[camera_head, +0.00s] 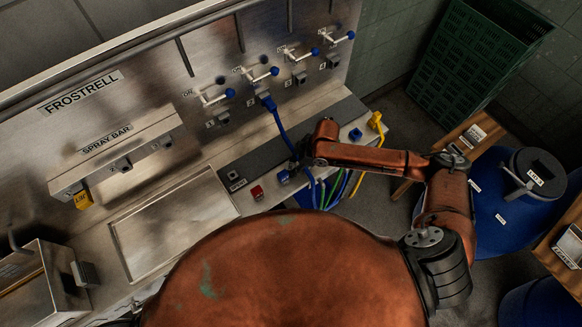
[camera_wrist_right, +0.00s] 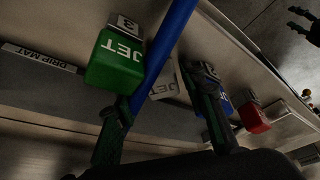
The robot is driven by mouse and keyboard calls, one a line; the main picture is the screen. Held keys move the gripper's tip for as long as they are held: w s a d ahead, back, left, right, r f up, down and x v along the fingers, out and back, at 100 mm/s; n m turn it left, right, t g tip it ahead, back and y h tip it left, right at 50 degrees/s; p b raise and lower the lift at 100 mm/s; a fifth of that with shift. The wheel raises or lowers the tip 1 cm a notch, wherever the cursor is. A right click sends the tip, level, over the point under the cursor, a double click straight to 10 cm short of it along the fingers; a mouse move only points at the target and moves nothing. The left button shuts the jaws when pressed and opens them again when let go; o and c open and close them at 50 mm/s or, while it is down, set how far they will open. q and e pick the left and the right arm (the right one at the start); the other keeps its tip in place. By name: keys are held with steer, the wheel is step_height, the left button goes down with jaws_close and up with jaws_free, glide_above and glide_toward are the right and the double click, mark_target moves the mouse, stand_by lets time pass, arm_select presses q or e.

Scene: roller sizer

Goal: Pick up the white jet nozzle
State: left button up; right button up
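The white jet nozzle (camera_wrist_right: 165,82), marked JET, lies on the shelf in the right wrist view. It shows between the two fingers of my right gripper (camera_wrist_right: 160,122), which stand apart. I see no finger touching it. In the head view my right gripper (camera_head: 296,160) is low over the shelf, small and dark, and I cannot make out the white nozzle there. My left gripper is not in view.
A green nozzle (camera_wrist_right: 115,62) is beside one finger; a blue nozzle (camera_wrist_right: 224,103) and a red nozzle (camera_wrist_right: 253,118) are beyond the other. A blue hose (camera_head: 279,125) hangs close to my right gripper. A yellow nozzle (camera_head: 375,121) is at the shelf's right end.

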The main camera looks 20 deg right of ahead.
steer(key=shift+c, duration=0.2)
steer(key=c, duration=0.8)
